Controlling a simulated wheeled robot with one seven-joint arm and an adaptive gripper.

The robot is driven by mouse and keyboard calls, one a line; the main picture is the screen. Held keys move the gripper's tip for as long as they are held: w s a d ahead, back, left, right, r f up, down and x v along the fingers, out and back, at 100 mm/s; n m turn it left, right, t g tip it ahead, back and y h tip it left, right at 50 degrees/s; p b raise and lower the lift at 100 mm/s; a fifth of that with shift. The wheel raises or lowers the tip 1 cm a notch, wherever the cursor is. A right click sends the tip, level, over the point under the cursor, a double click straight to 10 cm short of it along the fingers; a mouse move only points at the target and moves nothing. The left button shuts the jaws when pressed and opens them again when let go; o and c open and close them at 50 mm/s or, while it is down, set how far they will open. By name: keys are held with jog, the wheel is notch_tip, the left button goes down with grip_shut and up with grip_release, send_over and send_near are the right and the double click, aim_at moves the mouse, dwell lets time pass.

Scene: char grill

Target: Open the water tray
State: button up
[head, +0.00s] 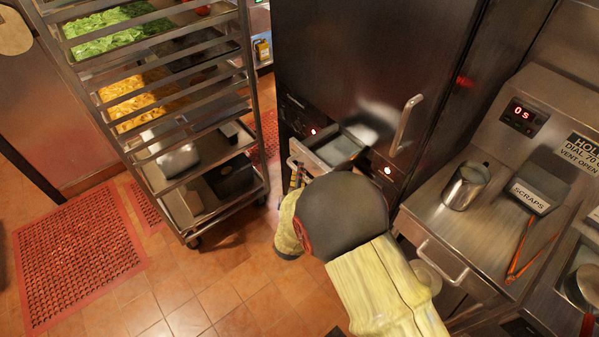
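The water tray (337,149) is a small metal drawer low in the front of the dark steel cabinet (365,60). It is pulled part way out, and its pale inside shows from above. Its near left end, with a metal front edge, is beside my gripper (296,178). Only a small part of my gripper shows, beyond my yellow-covered arm and a dark round link of mine. The fingertips are too small and hidden to tell whether they are open, shut or touching the tray.
A wheeled rack (190,120) with food trays stands close on the left. A steel counter (425,205) with a metal cup (466,186), a scraps bin (541,189) and red tongs (519,250) is on the right. Red mats (75,255) lie on the tiled floor. A vertical cabinet handle (406,124) sticks out above the tray.

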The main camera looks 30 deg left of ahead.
jog(key=o, duration=0.3)
jog(key=shift+r, duration=0.1)
jog(key=v, duration=1.2)
dwell(0.4)
